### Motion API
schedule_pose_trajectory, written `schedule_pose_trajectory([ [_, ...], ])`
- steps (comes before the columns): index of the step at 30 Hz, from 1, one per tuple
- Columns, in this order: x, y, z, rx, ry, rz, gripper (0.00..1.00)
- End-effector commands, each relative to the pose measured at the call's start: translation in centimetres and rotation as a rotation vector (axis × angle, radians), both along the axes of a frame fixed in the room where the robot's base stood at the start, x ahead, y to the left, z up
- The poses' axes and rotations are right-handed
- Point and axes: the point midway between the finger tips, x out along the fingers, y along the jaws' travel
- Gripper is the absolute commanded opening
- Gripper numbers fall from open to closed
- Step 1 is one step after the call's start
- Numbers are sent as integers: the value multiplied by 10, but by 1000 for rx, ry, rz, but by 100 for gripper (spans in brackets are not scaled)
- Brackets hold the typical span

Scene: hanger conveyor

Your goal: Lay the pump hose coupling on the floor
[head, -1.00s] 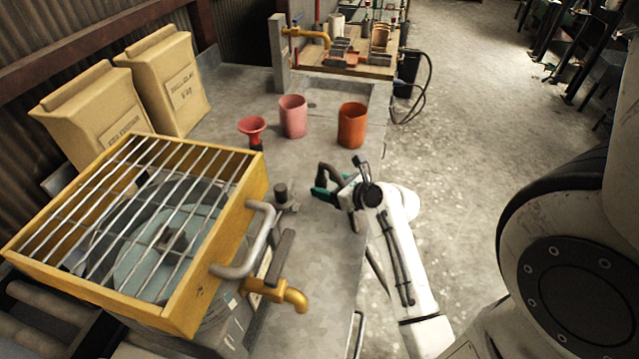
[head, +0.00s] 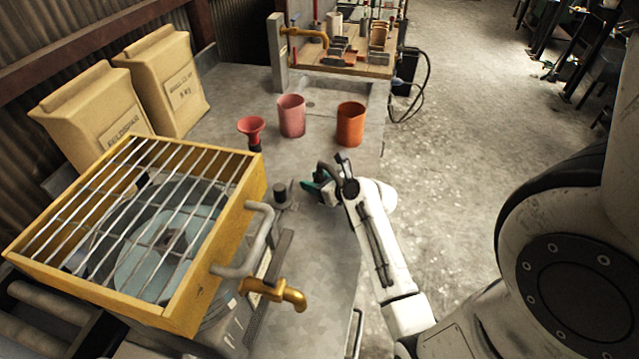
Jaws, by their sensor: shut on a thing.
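My gripper (head: 315,187), with teal fingers, is over the right part of the grey counter, near its edge. It is shut on a dark curved piece (head: 326,173), partly hidden by the fingers and wrist. This piece may be the pump hose coupling, but it is too small and covered to be sure. I cannot tell whether it touches the counter. The bare concrete floor (head: 465,150) lies to the right of the counter, below its level.
A yellow grated box (head: 213,262) with a brass tap (head: 275,291) stands left of my gripper. A small dark cylinder (head: 280,190) is close by. A red funnel (head: 251,128), pink cup (head: 291,116) and orange cup (head: 350,125) stand behind. A black hose (head: 426,75) hangs at the back.

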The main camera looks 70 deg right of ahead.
Motion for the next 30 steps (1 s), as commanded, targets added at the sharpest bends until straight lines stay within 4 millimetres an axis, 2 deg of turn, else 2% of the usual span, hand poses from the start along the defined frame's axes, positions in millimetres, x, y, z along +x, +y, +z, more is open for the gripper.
schedule_pose_trajectory([
  [1, 0, 0, 0, 0, 0, 0, 32],
  [11, 0, 0, 1, 0, -1, 0, 0],
  [17, 0, 0, 1, 0, -1, 0, 0],
  [22, 0, 0, 9, -2, -1, 2, 0],
  [27, -1, 0, 35, -5, -2, 2, 0],
  [30, -18, 11, 56, -5, 0, 1, 0],
])
